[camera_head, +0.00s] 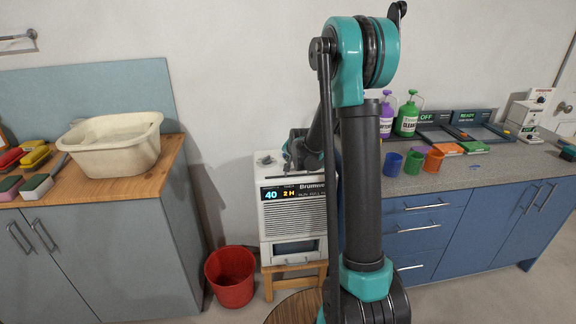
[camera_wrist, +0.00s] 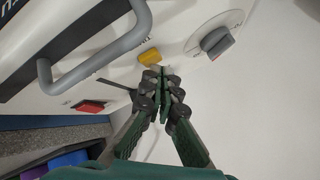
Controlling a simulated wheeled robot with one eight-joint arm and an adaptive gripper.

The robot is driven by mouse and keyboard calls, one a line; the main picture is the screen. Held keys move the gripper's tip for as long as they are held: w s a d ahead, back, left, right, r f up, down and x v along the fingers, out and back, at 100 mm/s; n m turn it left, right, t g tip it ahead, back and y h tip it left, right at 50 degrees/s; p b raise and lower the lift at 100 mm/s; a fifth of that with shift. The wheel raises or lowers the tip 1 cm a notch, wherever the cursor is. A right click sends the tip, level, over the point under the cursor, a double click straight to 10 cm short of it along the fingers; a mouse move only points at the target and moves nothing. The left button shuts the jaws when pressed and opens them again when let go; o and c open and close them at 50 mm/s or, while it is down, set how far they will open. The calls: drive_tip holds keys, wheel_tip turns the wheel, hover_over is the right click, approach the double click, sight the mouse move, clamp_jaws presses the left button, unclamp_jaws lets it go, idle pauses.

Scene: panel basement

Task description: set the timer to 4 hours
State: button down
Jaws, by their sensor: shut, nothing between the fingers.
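A white box-shaped machine (camera_head: 292,215) stands on a small wooden stool in the head view. Its front display (camera_head: 280,195) reads 40 on the left and 2 H on the right. In the wrist view its top panel shows a yellow button (camera_wrist: 150,57), a red button (camera_wrist: 88,107) and a grey knob (camera_wrist: 215,42). My gripper (camera_wrist: 162,76) is shut and empty, its tips close to the yellow button. I cannot tell whether they touch it. In the head view my arm hides the gripper tips and part of the machine's right side.
A grey handle (camera_wrist: 97,62) arches over the panel beside the yellow button. A red bucket (camera_head: 231,277) stands on the floor left of the machine. A counter with a white basin (camera_head: 112,150) is at left. A blue cabinet (camera_head: 430,235) with cups and bottles on top is at right.

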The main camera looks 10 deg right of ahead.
drive_tip(key=shift+f, duration=0.45)
idle(0.7)
idle(0.4)
drive_tip(key=shift+r, duration=0.85)
drive_tip(key=shift+r, duration=2.5)
drive_tip(key=s+d+f+n+g, duration=0.1)
drive_tip(key=s+f+n, duration=0.1)
drive_tip(key=s, duration=1.1)
drive_tip(key=s+d+f+n+g, duration=0.1)
drive_tip(key=s+f+n+g, duration=0.1)
drive_tip(key=s, duration=1.2)
drive_tip(key=s+d+f+n+g+h, duration=0.1)
drive_tip(key=s+f, duration=0.4)
drive_tip(key=s, duration=0.9)
drive_tip(key=d+n+g, duration=0.1)
drive_tip(key=n, duration=0.1)
drive_tip(key=shift+f+n, duration=0.15)
drive_tip(key=shift+n, duration=0.25)
